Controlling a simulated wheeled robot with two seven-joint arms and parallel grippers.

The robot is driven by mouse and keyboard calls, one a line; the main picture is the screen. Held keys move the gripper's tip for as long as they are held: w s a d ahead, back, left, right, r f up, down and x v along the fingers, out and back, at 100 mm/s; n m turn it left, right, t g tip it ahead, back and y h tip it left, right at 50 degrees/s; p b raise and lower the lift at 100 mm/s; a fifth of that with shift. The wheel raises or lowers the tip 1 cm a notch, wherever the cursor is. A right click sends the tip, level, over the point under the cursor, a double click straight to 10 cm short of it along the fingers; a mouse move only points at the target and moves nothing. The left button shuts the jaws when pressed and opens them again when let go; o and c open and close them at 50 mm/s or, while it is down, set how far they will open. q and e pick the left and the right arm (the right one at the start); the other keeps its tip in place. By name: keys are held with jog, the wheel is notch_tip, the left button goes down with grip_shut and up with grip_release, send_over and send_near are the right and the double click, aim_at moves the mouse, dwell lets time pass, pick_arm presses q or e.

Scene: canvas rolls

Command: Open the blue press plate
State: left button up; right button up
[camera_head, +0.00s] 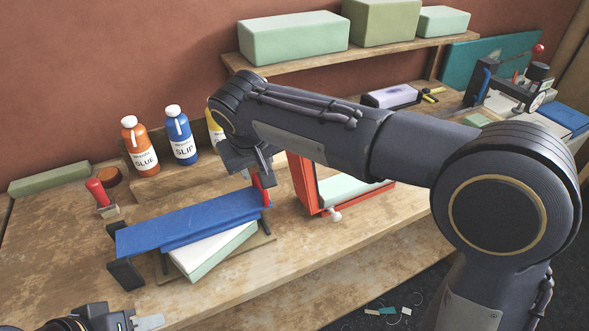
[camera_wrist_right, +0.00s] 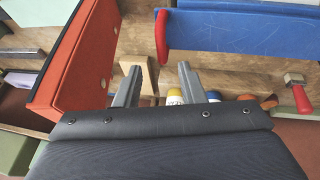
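The blue press plate (camera_head: 190,221) lies lowered, roughly flat, over a white and pale green block (camera_head: 215,250) on the bench. Black supports stand at its left end, and a red handle (camera_head: 266,194) is at its right end. My right gripper (camera_head: 256,176) is just above and beside this handle. In the right wrist view its two fingers (camera_wrist_right: 158,70) are apart, with the red handle (camera_wrist_right: 161,36) between or just beyond their tips. The blue plate (camera_wrist_right: 240,30) extends to the right there. My left gripper (camera_head: 147,322) shows only partly at the bottom left, so its opening is unclear.
An orange-red frame (camera_head: 303,184) stands close right of my right gripper. Bottles of glue (camera_head: 139,146) and slip (camera_head: 181,137) stand behind the plate. A red-handled stamp (camera_head: 98,193) is at the left. The bench front is clear.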

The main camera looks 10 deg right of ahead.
aim_at(259, 185)
jog(key=shift+a+x, duration=0.2)
jog(key=shift+x, duration=3.75)
jog(key=shift+w, duration=0.1)
grip_shut()
